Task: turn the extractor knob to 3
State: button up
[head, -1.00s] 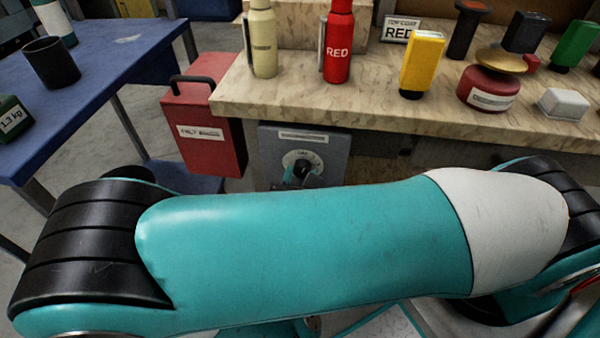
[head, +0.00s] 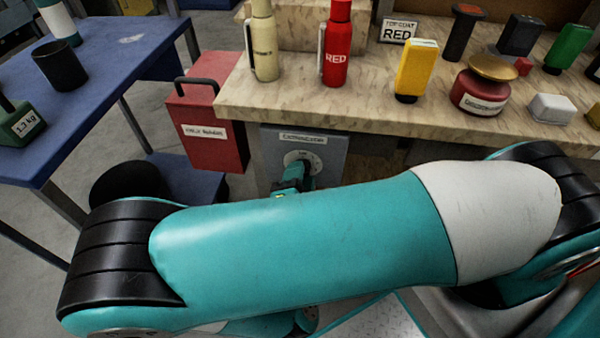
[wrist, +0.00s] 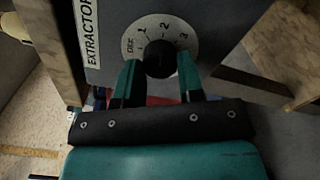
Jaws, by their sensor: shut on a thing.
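The extractor panel (head: 330,150) is a grey box under the front edge of the bench; its label also shows in the wrist view (wrist: 92,35). The black knob (wrist: 160,60) sits at the dial's middle. My gripper (wrist: 160,75) has its two teal fingers on either side of the knob and is shut on it. In the head view my gripper (head: 292,178) covers part of the dial (head: 300,155). The knob's pointer and its setting cannot be made out.
A red box (head: 208,130) with a black handle stands left of the panel. Bottles, including a red one (head: 337,50), and a yellow container (head: 414,65) stand on the bench (head: 290,100) above. A blue table (head: 110,60) is at the left.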

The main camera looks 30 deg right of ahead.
jog(key=m+p, duration=0.2)
jog(key=m, duration=0.6)
jog(key=shift+a+m, duration=0.1)
jog(key=shift+m, duration=0.3)
dwell(0.4)
jog(key=o, duration=0.9)
